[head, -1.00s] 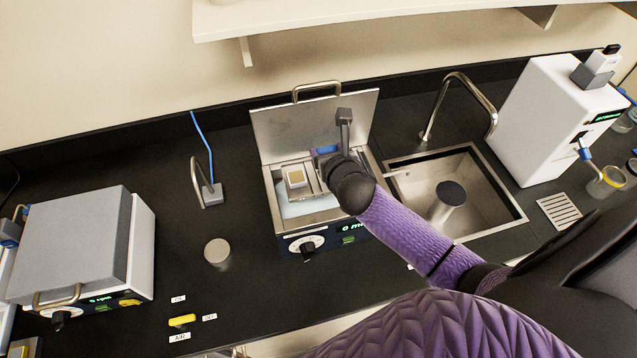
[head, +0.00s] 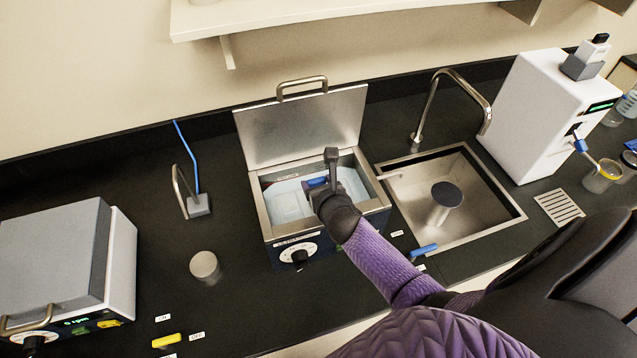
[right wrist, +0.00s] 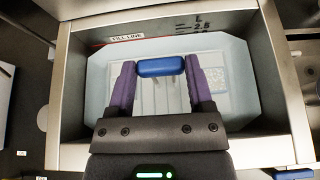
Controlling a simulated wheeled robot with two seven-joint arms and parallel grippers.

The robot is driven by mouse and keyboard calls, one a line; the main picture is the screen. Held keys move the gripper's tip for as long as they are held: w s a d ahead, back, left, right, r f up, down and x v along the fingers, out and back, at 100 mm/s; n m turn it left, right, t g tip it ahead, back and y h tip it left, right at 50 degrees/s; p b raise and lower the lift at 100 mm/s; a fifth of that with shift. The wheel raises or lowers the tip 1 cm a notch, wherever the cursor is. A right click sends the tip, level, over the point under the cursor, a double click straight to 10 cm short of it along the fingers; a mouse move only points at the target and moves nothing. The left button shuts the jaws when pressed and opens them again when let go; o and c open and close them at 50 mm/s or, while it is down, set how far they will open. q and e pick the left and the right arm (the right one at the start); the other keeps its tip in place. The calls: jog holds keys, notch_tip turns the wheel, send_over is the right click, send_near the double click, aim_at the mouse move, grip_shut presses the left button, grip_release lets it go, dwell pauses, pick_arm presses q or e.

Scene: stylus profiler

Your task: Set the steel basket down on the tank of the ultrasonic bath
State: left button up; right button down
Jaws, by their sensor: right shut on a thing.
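The ultrasonic bath (head: 300,243) stands on the bench with its steel lid (head: 303,130) raised. Its tank (head: 262,212) holds pale liquid. My right gripper (head: 322,187) is over the tank, shut on the blue handle (right wrist: 160,67) of the steel basket; the handle lies between its fingers in the right wrist view (right wrist: 160,76). The basket body (right wrist: 163,100) shows faintly below the handle, pale, apparently in the liquid inside the tank walls. I cannot tell whether it touches the floor. My left gripper is out of view.
A sink (head: 480,215) with a tap (head: 428,110) is right of the bath. A blue lever (head: 423,250) sits by the bath's right front. A grey cylinder (head: 205,266) and a boxy instrument (head: 50,255) stand to the left. Bare bench lies between them.

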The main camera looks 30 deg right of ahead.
jog(key=shift+f+b, duration=0.3)
jog(key=shift+f, duration=0.1)
